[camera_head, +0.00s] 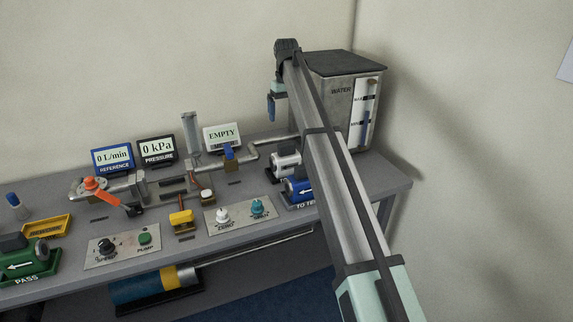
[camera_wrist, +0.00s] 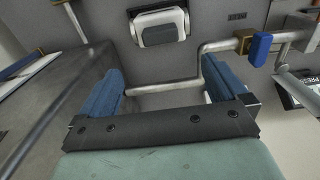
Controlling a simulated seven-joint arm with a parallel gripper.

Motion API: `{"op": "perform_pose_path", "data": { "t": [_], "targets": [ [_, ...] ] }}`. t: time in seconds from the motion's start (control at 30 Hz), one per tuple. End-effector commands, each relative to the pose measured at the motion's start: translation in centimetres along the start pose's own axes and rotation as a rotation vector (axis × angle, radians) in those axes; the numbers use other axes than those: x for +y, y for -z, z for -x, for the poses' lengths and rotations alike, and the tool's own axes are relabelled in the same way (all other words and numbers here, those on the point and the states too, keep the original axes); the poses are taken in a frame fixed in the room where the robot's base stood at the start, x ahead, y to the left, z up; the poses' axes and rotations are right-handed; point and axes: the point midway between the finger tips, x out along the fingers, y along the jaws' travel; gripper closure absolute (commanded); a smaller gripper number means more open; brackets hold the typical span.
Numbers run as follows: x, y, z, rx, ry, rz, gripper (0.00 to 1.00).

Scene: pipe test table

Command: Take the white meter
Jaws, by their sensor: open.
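The white meter (camera_head: 286,160) has a dark top and stands at the right of the bench, behind the blue meter (camera_head: 299,188). In the wrist view the white meter (camera_wrist: 160,25) is at the top middle, beyond the fingertips.
The water tank (camera_head: 336,95) stands close to my arm at the back right. A grey pipe (camera_wrist: 165,88) shows between my fingers in the wrist view, and a blue-handled valve (camera_head: 229,153) sits on the pipework. A control panel (camera_head: 239,214) lies left of the blue meter.

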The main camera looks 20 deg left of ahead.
Motion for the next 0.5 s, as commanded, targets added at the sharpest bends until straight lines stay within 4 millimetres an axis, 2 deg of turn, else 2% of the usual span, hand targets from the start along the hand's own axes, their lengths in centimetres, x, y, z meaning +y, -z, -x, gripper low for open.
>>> {"op": "perform_pose_path", "data": {
  "t": [0.5],
  "targets": [
    [0.0,-0.2,-7.6,0.001,0.000,-0.001,0.01]
  ]
}}
